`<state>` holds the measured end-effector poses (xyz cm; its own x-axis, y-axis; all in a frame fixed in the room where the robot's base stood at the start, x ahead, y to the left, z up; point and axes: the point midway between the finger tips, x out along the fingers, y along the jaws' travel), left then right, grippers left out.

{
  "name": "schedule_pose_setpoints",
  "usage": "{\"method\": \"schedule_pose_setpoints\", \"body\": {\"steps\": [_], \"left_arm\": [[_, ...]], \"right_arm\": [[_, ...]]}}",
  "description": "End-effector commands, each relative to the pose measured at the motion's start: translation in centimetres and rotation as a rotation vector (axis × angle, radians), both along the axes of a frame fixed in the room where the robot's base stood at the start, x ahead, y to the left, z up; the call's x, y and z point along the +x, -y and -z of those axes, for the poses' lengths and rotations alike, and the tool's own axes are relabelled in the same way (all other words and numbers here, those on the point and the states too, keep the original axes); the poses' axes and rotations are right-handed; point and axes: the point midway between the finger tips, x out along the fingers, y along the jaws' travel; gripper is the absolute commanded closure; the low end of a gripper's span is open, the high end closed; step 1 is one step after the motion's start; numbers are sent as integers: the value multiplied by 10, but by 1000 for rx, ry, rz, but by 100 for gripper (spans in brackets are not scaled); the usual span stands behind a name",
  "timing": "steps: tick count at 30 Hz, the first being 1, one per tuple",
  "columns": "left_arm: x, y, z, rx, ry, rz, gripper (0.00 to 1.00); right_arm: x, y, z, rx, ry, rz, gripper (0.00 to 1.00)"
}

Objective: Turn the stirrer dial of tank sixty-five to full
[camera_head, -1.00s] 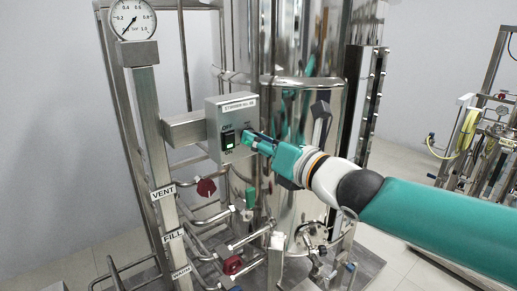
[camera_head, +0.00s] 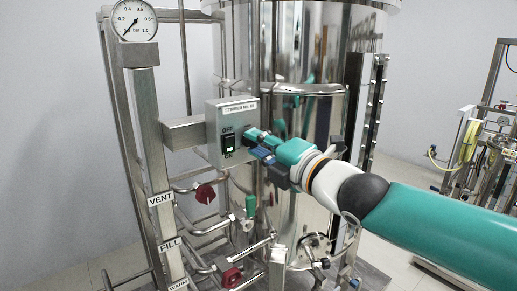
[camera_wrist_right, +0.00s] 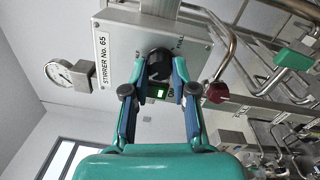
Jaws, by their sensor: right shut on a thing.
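The grey stirrer box (camera_head: 215,112) is mounted on the frame in front of the steel tank (camera_head: 293,60). In the wrist view its label (camera_wrist_right: 103,59) reads "STIRRER No. 65". The black dial (camera_wrist_right: 158,66) sits on the box face between the two fingers of my right gripper (camera_wrist_right: 159,72), which is shut on it. In the head view my right gripper (camera_head: 254,140) reaches the box from the right and hides the dial. The dial's pointer and scale cannot be read. A green-lit switch (camera_head: 229,143) is beside the dial, at ON. My left gripper is not in view.
A pressure gauge (camera_head: 134,19) stands on the post at upper left. Red valve handles (camera_head: 204,193) and pipes lie below the box, with VENT and FILL labels. Another skid with a yellow hose (camera_head: 468,139) stands at the far right.

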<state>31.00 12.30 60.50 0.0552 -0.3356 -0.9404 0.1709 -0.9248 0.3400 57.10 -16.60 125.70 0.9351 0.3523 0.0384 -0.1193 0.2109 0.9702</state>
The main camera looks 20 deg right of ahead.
Motion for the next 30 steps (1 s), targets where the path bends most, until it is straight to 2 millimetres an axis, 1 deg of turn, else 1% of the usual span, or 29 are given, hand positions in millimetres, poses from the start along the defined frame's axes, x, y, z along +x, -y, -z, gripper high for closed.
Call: {"method": "schedule_pose_setpoints", "body": {"steps": [1, 12, 30], "left_arm": [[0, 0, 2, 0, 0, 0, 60], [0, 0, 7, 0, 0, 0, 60], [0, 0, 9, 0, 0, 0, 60]], "right_arm": [[0, 0, 3, 40, -20, 1, 100], [0, 0, 4, 370, -143, 3, 100], [0, -1, 6, 904, -342, 6, 100]]}}
